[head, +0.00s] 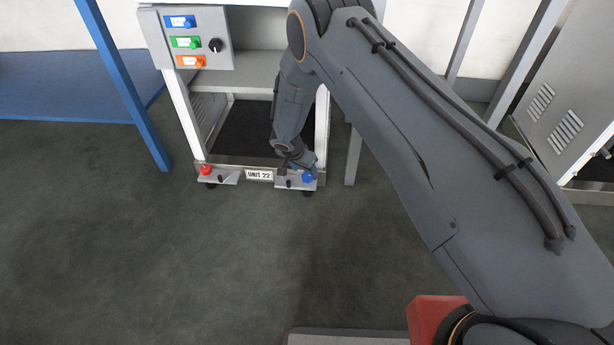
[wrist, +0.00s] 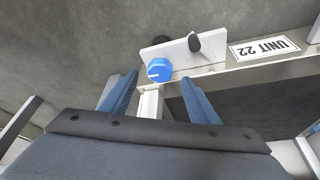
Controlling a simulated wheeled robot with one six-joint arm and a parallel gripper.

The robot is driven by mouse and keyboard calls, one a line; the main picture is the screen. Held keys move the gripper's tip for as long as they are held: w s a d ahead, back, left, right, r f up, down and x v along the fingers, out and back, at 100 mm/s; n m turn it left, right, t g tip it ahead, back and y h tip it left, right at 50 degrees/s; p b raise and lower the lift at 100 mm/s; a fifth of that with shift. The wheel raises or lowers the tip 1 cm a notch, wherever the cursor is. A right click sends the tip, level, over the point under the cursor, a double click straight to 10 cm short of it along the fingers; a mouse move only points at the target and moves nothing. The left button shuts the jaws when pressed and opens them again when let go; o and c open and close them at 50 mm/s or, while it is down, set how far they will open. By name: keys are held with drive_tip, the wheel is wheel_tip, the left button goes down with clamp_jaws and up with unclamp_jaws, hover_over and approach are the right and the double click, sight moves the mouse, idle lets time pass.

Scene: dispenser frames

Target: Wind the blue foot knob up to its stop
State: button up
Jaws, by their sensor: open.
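The blue foot knob (wrist: 159,70) sits on a small metal bracket at the foot of the unit. It has a white pointer line on its face. In the head view the blue knob (head: 308,177) is at the right front foot, just below my gripper (head: 297,160). In the wrist view my gripper (wrist: 166,97) is open, with one finger on each side of the picture. The knob lies slightly beyond the fingertips, between their lines, and appears untouched. A dark lever (wrist: 195,42) stands on the same bracket beside the knob.
A label reading UNIT 22 (head: 259,175) is on the front rail. A red knob (head: 206,169) is on the left foot. A blue table leg (head: 134,100) stands left. The floor in front is clear.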

sight(308, 175)
drive_tip(key=b+x, duration=0.1)
drive_tip(key=x, duration=0.2)
drive_tip(key=shift+w+d+f, duration=0.15)
drive_tip(key=shift+f, duration=0.2)
drive_tip(key=shift+r, duration=0.1)
drive_tip(key=c, duration=1)
